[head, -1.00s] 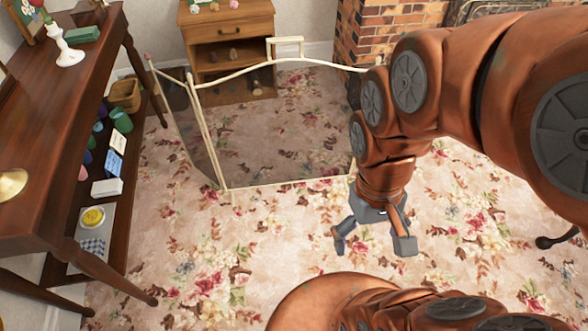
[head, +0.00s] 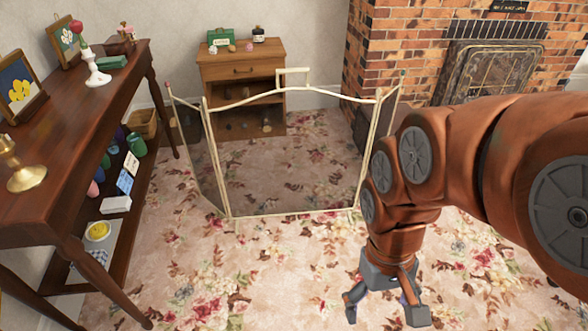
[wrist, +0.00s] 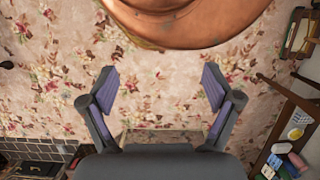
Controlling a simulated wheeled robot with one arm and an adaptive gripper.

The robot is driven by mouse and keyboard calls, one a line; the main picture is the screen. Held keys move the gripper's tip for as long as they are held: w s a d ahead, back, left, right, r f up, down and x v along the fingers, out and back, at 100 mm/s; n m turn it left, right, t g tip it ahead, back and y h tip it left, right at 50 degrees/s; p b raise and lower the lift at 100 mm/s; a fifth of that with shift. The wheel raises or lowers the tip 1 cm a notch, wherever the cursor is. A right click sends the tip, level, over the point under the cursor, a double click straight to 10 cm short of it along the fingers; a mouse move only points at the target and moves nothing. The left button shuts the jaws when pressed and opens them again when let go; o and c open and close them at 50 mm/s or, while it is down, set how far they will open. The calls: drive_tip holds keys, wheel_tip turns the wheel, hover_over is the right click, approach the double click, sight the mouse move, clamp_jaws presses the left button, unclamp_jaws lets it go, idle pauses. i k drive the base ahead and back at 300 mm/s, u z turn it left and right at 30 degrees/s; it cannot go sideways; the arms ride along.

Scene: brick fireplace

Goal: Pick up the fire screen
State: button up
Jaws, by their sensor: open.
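The fire screen (head: 281,153) stands upright on the floral carpet in the head view. It has a thin cream frame, see-through dark mesh panels, angled side wings and a small rectangular handle (head: 293,77) at the top middle. My gripper (head: 384,312) is low at the right, nearer to me than the screen and apart from it. In the wrist view my gripper (wrist: 160,88) is open and empty, with carpet between its fingers. A pale-edged dark strip behind the gripper body there may be part of the screen; I cannot tell.
A dark wooden side table (head: 72,130) with a candlestick and frames stands along the left. A small wooden cabinet (head: 242,85) stands behind the screen. The brick fireplace (head: 400,60) is at the back right. The carpet (head: 200,270) in front of the screen is clear.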

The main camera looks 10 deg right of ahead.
sight(285, 152)
drive_tip(key=z, duration=1.8)
drive_tip(key=i, duration=1.5)
drive_tip(key=u, duration=3.7)
drive_tip(key=i, duration=0.5)
drive_tip(key=z, duration=0.05)
